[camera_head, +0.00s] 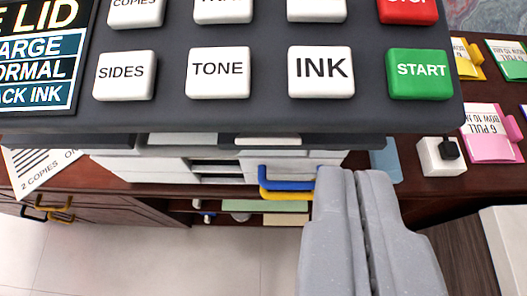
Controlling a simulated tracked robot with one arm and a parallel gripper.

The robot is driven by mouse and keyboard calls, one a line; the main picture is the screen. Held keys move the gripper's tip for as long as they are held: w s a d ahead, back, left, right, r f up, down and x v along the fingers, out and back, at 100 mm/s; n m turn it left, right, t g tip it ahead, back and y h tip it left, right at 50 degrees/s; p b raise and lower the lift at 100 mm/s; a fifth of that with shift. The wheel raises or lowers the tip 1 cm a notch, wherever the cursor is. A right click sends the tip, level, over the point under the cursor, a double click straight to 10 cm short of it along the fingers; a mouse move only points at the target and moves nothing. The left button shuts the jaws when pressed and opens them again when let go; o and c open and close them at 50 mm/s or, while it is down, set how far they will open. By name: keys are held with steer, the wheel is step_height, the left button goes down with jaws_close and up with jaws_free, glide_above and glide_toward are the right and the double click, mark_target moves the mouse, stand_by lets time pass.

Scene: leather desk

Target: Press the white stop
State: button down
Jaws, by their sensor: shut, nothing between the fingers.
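A dark grey control panel (250,118) fills the top of the view. Its red button (407,8), cut off by the upper edge, shows part of a word that looks like STOP. I see no white button marked stop. The white buttons in view include SIDES (125,75), TONE (218,74), INK (320,72) and COPIES (135,12); two more at the top have cut-off labels. A green START button (419,74) is below the red one. My gripper (355,172) is shut and empty, in front of the panel's lower edge, apart from the buttons.
A dark display (40,55) with text is at the upper left. Paper trays with blue and yellow handles (285,184) are below the panel. At right are a white block with a black knob (440,155) and a pink labelled item (488,135).

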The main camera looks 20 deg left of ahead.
steer(key=a+f+n+g+y+p, duration=0.1)
steer(key=a+f+y+p, duration=0.1)
steer(key=a+f+p, duration=0.1)
step_height(320, 180, down, 2)
steer(key=shift+w+a+f+p, duration=0.15)
steer(key=shift+w+p, duration=0.1)
steer(key=shift+p, duration=0.55)
